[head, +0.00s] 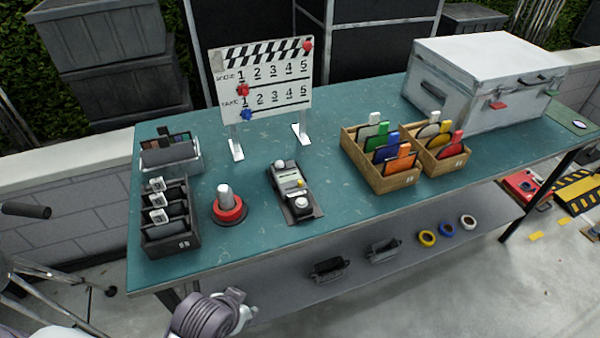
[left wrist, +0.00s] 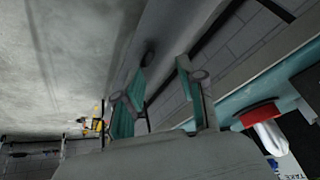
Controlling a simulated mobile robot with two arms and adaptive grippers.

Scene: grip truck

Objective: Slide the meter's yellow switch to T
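The meter (head: 277,181) is a dark, narrow device lying on the teal table, with a pale panel. A white dome sits at its far end and a round pale knob at its near end. Its small yellow switch (head: 299,183) shows beside the panel; the lettering is too small to read. My left gripper (left wrist: 168,68) shows in the left wrist view, its two fingers apart with nothing between them. Part of my arm shows at the bottom of the head view, short of the table's near edge. The meter is not visible in the left wrist view. My right gripper is not in view.
A red-based white lamp (head: 229,208) stands left of the meter; it also shows in the left wrist view (left wrist: 262,117). A black rack (head: 165,238), clapperboard (head: 262,76), wooden card boxes (head: 397,183) and white case (head: 478,85) stand around. The table (head: 260,240) is clear in front.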

